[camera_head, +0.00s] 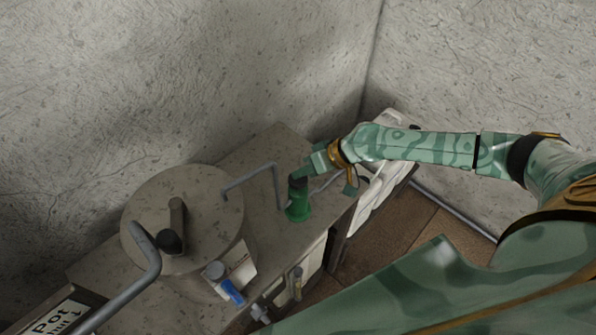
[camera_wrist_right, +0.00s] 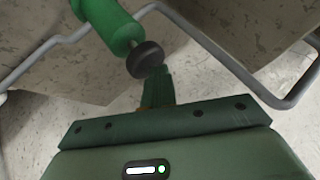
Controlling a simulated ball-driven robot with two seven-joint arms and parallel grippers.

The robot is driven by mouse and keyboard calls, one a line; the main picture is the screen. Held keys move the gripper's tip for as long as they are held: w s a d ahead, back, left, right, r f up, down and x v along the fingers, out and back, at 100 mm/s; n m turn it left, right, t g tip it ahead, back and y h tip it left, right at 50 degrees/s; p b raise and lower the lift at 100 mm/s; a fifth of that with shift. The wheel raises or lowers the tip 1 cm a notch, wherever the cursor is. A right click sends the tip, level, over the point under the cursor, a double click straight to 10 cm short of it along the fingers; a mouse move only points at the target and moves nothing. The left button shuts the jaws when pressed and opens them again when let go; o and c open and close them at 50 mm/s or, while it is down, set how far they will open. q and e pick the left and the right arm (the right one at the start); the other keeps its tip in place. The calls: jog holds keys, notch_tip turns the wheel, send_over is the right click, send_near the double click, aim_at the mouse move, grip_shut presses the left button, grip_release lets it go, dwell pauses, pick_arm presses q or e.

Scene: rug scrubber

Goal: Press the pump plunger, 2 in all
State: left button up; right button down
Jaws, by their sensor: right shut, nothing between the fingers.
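The pump (camera_head: 297,210) is a green cylinder standing upright on the worktop, with its dark plunger (camera_head: 297,184) at the top. In the right wrist view the green pump body (camera_wrist_right: 104,22) comes in at the top left and ends in the round black plunger knob (camera_wrist_right: 145,60). My right gripper (camera_head: 306,172) is shut and empty, reaching in from the right just above the plunger. In the right wrist view its closed fingertips (camera_wrist_right: 157,72) are right beside the knob. I cannot tell whether they touch it. My left gripper is not in view.
A bent grey metal rod (camera_head: 262,168) rises close behind the pump. A large round drum (camera_head: 150,195) with a black-knobbed crank stands to the left. A blue-handled item (camera_head: 232,292) is at the front edge of the worktop. A white unit (camera_head: 390,185) is at the right.

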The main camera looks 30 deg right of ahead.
aim_at(303, 179)
jog(key=shift+f+b, duration=0.3)
jog(key=shift+f, duration=0.2)
jog(key=shift+r, duration=0.1)
dwell(0.3)
jog(key=shift+r+p, duration=2.25)
jog(key=shift+r, duration=0.05)
notch_tip(303, 179, up, 5)
jog(key=p, duration=0.5)
dwell(1.2)
